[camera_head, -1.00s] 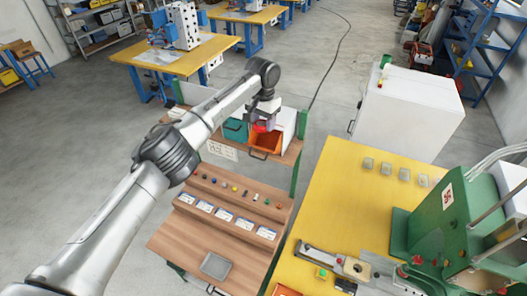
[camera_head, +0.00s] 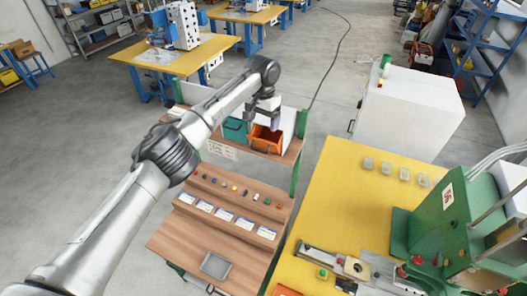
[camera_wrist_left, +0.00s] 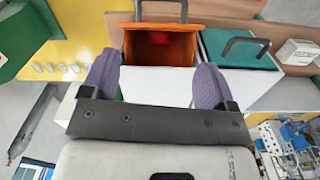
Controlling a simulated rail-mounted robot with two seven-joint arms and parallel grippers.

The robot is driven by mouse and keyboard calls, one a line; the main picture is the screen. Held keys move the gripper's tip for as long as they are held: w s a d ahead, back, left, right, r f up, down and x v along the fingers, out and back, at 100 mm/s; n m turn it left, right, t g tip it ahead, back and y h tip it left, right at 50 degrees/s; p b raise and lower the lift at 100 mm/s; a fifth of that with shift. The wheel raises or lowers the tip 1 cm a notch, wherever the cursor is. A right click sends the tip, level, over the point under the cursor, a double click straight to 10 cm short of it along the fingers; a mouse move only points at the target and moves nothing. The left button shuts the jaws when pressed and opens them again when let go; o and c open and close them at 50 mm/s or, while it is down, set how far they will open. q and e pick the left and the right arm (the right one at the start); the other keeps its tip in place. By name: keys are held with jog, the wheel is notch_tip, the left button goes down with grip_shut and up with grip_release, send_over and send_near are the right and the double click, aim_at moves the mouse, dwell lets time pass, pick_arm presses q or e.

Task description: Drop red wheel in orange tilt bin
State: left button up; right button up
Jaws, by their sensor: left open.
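The orange tilt bin (camera_head: 262,145) is tipped open on the back shelf of the wooden bench in the head view. It also shows in the left wrist view (camera_wrist_left: 140,30), with its dark inside facing the camera. The red wheel (camera_wrist_left: 160,41) shows as a blurred red patch inside the bin, partly hidden by the rim. My left gripper (camera_head: 268,116) is over the bin's opening, fingers pointing down. In the left wrist view its two purple fingers (camera_wrist_left: 156,72) are spread apart with nothing between them. My right gripper is not in view.
Several small coloured parts line the bench shelf (camera_head: 239,189) in front. A grey tray (camera_head: 216,265) lies nearer. A yellow table (camera_head: 345,200) is to the right.

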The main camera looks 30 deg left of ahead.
pick_arm(q)
notch_tip(320, 180, up, 13)
jog(key=b, duration=0.2)
jog(key=shift+r, duration=0.1)
dwell(0.7)
